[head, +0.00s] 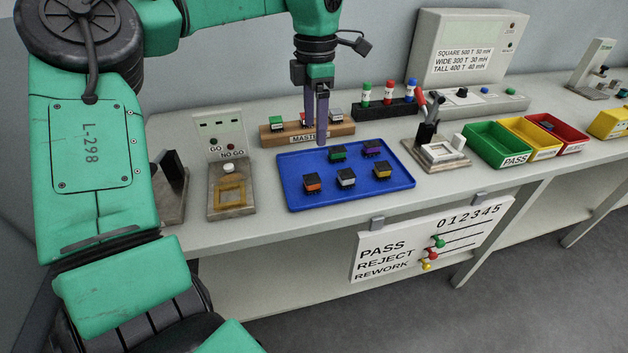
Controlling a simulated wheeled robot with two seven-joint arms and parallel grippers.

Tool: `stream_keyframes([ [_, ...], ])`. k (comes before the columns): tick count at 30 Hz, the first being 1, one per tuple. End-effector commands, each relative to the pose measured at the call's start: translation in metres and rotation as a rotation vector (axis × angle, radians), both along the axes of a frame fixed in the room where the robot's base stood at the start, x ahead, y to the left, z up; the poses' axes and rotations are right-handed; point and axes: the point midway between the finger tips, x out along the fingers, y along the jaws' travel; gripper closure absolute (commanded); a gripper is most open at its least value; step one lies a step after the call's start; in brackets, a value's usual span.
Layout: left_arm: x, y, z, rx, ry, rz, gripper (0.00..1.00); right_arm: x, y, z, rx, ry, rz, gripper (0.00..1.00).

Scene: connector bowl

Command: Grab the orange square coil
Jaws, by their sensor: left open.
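An orange coil (313,180) with a dark base sits at the front left of the blue tray (300,205). A whitish coil (346,178) and a yellow coil (382,171) stand in the row to its right. A green coil (337,153) and a purple coil (372,148) stand behind. My left gripper (322,138) points down over the back part of the tray, behind the orange coil and left of the green one. It is open and apart from the orange coil; its finger gap is hard to see from this side. My right gripper is not in view.
A wooden block marked MASTER (285,137) with several parts stands behind the tray. A GO/NO GO fixture (226,180) is at left. A clamp fixture (437,152) and green (490,135), yellow (527,130) and red (575,148) bins are at right.

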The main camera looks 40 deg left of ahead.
Motion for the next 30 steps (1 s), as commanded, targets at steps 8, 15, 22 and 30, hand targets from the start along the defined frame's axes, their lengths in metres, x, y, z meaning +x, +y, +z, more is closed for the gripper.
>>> stream_keyframes([
  [8,-0.001,0.000,-0.067,-0.006,0.003,0.001,0.20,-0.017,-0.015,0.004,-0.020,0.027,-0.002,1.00],
  [15,-0.005,0.001,-0.102,-0.009,0.004,0.002,0.20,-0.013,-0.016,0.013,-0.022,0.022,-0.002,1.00],
  [22,-0.005,0.002,-0.133,-0.007,0.000,0.002,0.20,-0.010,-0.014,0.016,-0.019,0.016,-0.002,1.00],
  [30,-0.004,0.002,-0.132,-0.007,-0.002,0.002,0.66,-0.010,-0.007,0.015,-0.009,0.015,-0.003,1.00],
])
